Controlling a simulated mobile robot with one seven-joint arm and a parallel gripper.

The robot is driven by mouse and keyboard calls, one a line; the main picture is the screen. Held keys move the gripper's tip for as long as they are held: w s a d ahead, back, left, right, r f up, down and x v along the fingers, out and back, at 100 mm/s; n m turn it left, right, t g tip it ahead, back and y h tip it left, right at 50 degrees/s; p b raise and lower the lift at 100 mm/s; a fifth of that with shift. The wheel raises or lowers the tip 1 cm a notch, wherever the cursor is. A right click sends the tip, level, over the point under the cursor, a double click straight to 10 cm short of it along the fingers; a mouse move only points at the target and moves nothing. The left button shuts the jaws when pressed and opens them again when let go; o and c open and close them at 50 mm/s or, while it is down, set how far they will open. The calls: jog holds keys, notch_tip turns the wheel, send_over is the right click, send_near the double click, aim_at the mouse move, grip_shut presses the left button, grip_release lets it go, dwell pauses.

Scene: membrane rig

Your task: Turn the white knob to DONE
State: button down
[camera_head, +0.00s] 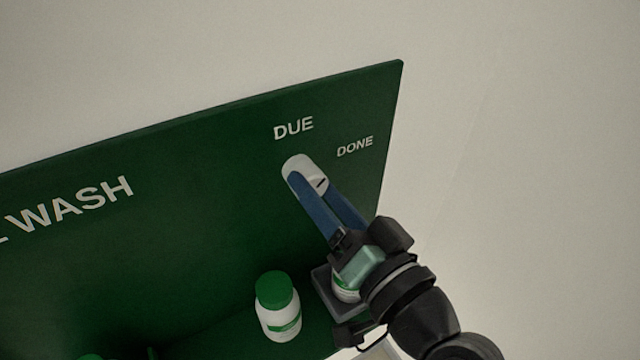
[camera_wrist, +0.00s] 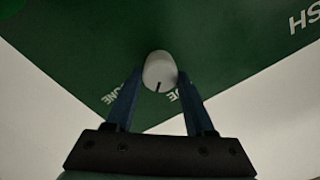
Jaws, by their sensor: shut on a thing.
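The white knob (camera_head: 298,166) is on the upright green panel (camera_head: 200,200), below the word DUE (camera_head: 293,128) and left of and below DONE (camera_head: 355,147). My gripper (camera_head: 310,180) has its two blue fingers shut on the knob, one on each side, partly hiding it. In the wrist view the knob (camera_wrist: 159,66) sits between the fingertips (camera_wrist: 160,78). Its dark mark points down the picture, between the partly hidden DONE and DUE lettering, and not clearly at either word.
A white bottle with a green cap (camera_head: 278,308) stands below the knob, left of my wrist. Another bottle (camera_head: 345,292) on a dark grey stand (camera_head: 322,281) is mostly hidden behind my gripper. WASH lettering (camera_head: 76,208) is at left. Right of the panel is bare wall.

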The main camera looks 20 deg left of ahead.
jog(key=m+p, duration=0.2)
jog(key=m, duration=0.2)
jog(key=shift+r+m, duration=0.1)
jog(key=shift+m, duration=0.3)
jog(key=shift+m+p, duration=1.25)
jog(key=shift+m, duration=0.55)
jog(key=shift+f, duration=0.2)
jog(key=shift+c, duration=1.3)
grip_release()
jog(key=shift+d, duration=0.1)
jog(key=b+v, duration=0.5)
jog(key=v, duration=0.8)
